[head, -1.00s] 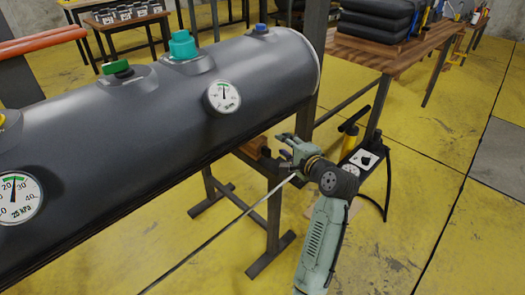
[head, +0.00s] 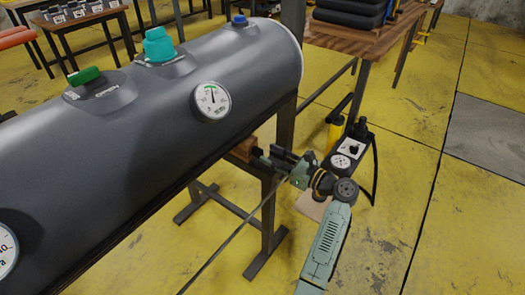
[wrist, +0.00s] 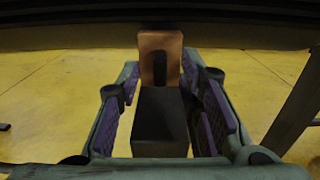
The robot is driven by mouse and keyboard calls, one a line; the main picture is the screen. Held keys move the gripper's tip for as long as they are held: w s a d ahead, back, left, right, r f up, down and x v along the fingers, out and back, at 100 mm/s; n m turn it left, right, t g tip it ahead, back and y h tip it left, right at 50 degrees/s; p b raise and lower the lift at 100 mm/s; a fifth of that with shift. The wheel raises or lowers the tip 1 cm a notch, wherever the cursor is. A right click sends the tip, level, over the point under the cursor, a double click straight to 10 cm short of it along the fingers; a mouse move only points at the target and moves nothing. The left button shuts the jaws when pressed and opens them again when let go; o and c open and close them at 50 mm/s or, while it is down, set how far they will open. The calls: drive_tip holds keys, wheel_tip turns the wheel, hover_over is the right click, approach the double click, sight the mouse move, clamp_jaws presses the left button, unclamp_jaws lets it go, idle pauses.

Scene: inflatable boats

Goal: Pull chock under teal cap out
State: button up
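The teal cap (head: 158,46) sits on top of the grey inflatable tube (head: 120,125), between a green cap (head: 85,77) and a blue cap (head: 239,20). A wooden chock (head: 241,151) shows under the tube's right end, partly hidden. In the wrist view its orange-brown face (wrist: 160,48) stands upright, with a dark block (wrist: 160,125) in front of it. My gripper (head: 272,160) is beside the chock at the stand. Its purple-padded fingers are open, one on each side of the dark block, with gaps visible. Whether the block joins the wood is unclear.
The tube rests on a dark metal stand (head: 266,215). A thin dark rod or hose slants below the gripper. A pump box (head: 350,150) and a yellow cylinder (head: 335,130) stand to the right. Open yellow floor lies at the front right.

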sight(262, 151)
drive_tip(key=shift+x, duration=1.9)
drive_tip(key=shift+c, duration=0.5)
clamp_jaws()
drive_tip(key=shift+d, duration=0.1)
